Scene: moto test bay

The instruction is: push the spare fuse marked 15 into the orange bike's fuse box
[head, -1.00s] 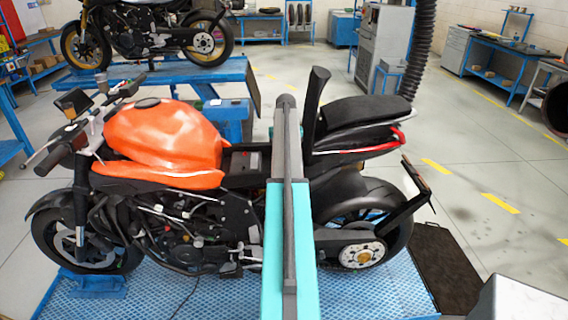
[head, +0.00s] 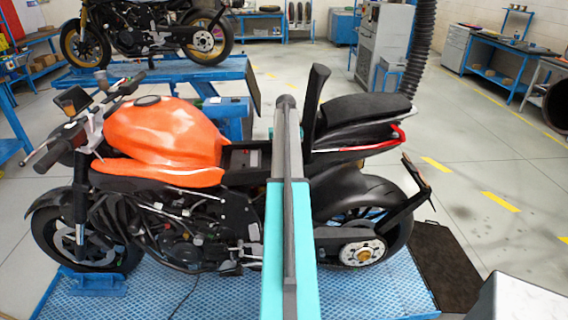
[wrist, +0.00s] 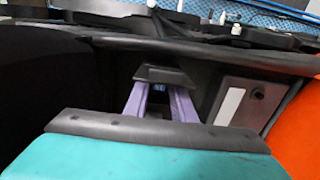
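The orange bike (head: 165,135) stands side-on on the blue stand in the head view. Behind its tank is an open dark bay (head: 245,158). My arm crosses in front of the bike and hides part of it; my gripper is hidden there. In the wrist view my gripper (wrist: 160,92) has two lavender fingers with a gap between them, over the dark bay. A small dark block (wrist: 165,75) is at their tips; I cannot tell whether they grip it or it belongs to the bike. No fuse or number 15 can be made out, and the fuse box is not clearly identifiable.
A dark grey box (wrist: 258,100) with a white label sits right of the fingers, beside the orange tank (wrist: 300,135). A dark frame rail (wrist: 200,50) runs across beyond them. The black seat (head: 365,108) rises right of my arm. Another bike (head: 150,30) stands behind.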

